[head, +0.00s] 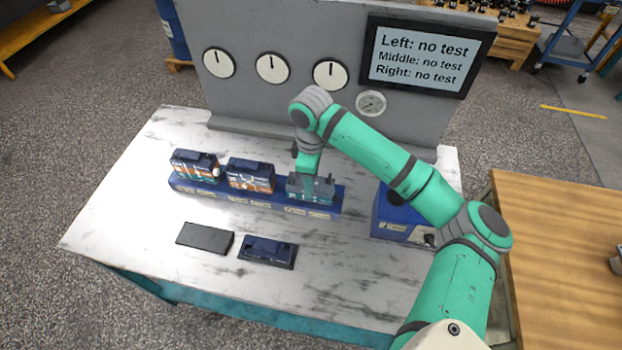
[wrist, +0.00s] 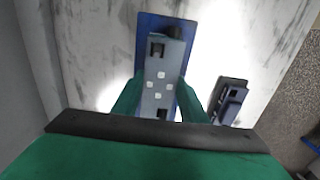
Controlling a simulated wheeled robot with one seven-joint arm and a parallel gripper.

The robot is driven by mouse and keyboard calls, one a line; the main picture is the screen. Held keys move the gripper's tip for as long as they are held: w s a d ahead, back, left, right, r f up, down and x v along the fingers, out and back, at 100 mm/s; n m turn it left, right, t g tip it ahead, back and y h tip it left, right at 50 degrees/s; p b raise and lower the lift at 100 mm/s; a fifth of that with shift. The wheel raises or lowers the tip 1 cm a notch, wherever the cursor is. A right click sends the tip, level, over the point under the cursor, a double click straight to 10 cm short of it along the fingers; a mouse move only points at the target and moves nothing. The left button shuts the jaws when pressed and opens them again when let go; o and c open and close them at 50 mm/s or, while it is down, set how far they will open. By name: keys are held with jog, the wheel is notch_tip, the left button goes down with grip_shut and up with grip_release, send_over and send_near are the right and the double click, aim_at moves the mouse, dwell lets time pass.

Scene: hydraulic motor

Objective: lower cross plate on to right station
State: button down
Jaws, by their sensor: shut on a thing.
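The cross plate (wrist: 160,88) is a grey-blue block with four pale dots in a cross pattern in the wrist view. My gripper (wrist: 158,108) is shut on it, with a green finger on either side. In the head view my gripper (head: 309,178) points down at the right end of the blue rack (head: 257,201), the right station. The held block (head: 322,190) shows there, partly hidden by the fingers. The blue rack (wrist: 145,35) lies beneath it in the wrist view. I cannot tell whether the plate touches the station.
Two similar blocks stand on the left (head: 195,166) and middle (head: 250,175) stations. A dark flat pad (head: 205,237) and a dark pad with a blue part (head: 267,251) lie in front. A blue box (head: 389,222) stands right. The grey gauge panel (head: 300,100) rises behind; its screen (head: 425,58) reads "no test" throughout.

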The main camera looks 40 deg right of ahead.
jog(key=c, duration=1)
grip_release()
notch_tip(320, 180, up, 11)
jog(key=shift+f, duration=0.15)
